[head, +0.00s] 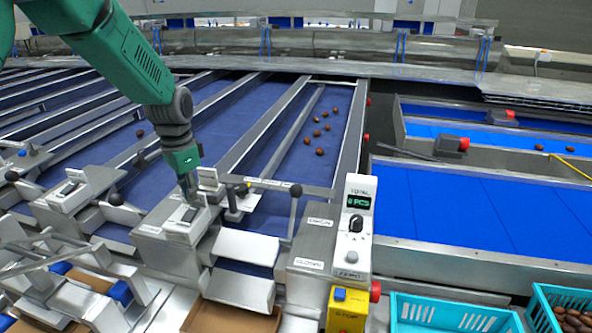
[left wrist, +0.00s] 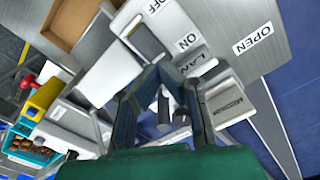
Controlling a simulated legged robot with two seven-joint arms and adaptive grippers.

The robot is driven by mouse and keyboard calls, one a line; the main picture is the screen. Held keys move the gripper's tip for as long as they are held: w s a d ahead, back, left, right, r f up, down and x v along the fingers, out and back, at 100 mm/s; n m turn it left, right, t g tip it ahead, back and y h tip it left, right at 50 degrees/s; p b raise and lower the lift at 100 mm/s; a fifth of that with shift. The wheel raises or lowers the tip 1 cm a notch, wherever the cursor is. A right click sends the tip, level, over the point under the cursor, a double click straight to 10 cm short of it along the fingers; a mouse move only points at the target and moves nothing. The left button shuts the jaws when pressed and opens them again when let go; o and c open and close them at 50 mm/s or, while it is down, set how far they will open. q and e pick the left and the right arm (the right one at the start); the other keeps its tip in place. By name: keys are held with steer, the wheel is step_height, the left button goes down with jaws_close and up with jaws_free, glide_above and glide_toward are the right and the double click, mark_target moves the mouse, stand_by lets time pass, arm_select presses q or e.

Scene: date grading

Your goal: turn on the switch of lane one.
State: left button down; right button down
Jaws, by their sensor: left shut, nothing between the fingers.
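A switch box (head: 168,232) with a pale top stands at the front end of a blue lane, and its dark switch (head: 190,214) lies just under my left gripper (head: 188,196). In the left wrist view the same switch (left wrist: 132,27) sits between the printed words OFF and ON. A LANE label (left wrist: 198,64) is beside it, its number hidden. My left gripper is shut and empty, with its tips (left wrist: 158,72) near the ON side; I cannot tell whether they touch the box. My right gripper is not in view.
A post with a TOTAL display (head: 358,202) and a yellow stop box (head: 346,308) stands to the right. Several dates (head: 320,151) lie on the blue lane behind. Turquoise crates (head: 455,312) are at the front right. A black-knobbed lever (head: 295,190) rises nearby.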

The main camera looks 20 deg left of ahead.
arm_select(q)
steer(key=shift+a+f, duration=0.1)
steer(key=shift+a, duration=0.05)
steer(key=shift+f, duration=0.25)
